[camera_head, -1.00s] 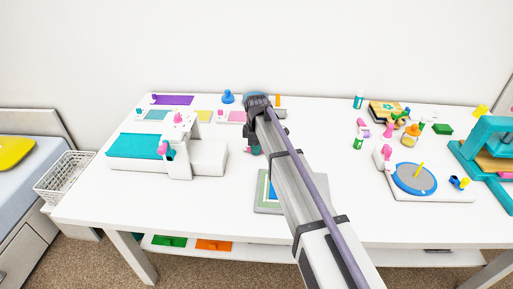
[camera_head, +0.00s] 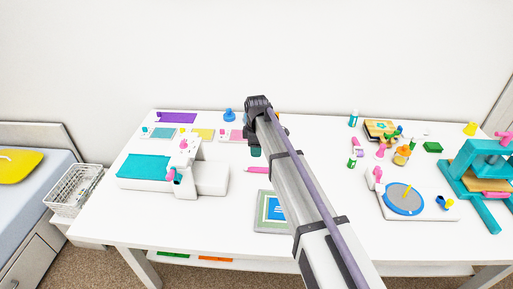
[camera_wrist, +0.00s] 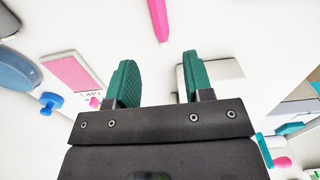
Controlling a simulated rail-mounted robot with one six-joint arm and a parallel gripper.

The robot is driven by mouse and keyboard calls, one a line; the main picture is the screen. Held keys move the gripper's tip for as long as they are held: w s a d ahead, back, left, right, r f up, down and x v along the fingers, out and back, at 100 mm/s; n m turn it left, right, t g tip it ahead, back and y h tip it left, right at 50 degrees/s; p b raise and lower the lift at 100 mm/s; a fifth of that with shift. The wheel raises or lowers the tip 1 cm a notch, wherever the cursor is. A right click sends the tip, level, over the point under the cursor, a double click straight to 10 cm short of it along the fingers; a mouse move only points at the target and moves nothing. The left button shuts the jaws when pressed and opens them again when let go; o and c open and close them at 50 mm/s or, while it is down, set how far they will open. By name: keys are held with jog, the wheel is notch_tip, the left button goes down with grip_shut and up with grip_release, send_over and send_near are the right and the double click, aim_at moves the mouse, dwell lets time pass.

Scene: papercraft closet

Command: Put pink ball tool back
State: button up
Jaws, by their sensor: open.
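A slim pink tool (camera_head: 257,169), which looks like the pink ball tool, lies on the white table near the middle, partly hidden by my arm. It also shows in the wrist view (camera_wrist: 159,18), at the top and beyond the fingertips, cut off by the frame edge. My gripper (camera_wrist: 156,75) has two green fingers spread apart with nothing between them. The tool is ahead of the fingers, apart from them. In the head view my arm hides most of the gripper, and only a bit of green finger shows.
A white machine with a teal mat (camera_head: 144,167) stands left. A grey board with a blue sheet (camera_head: 262,225) lies in front of the tool. Colored pads line the back left. A round blue turntable (camera_head: 404,198) and a teal press (camera_head: 482,160) stand right.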

notch_tip(320, 180, up, 2)
jog(key=shift+r+p, duration=0.25)
jog(key=shift+p, duration=0.2)
jog(key=s+d+m, duration=0.9)
jog(key=s+d, duration=0.2)
jog(key=s, duration=0.3)
jog(key=s+d+m, duration=0.9)
jog(key=s+d, duration=0.2)
jog(key=s, duration=0.3)
jog(key=shift+s+d, duration=0.35)
jog(key=shift+s, duration=0.05)
jog(key=shift+c, duration=0.2)
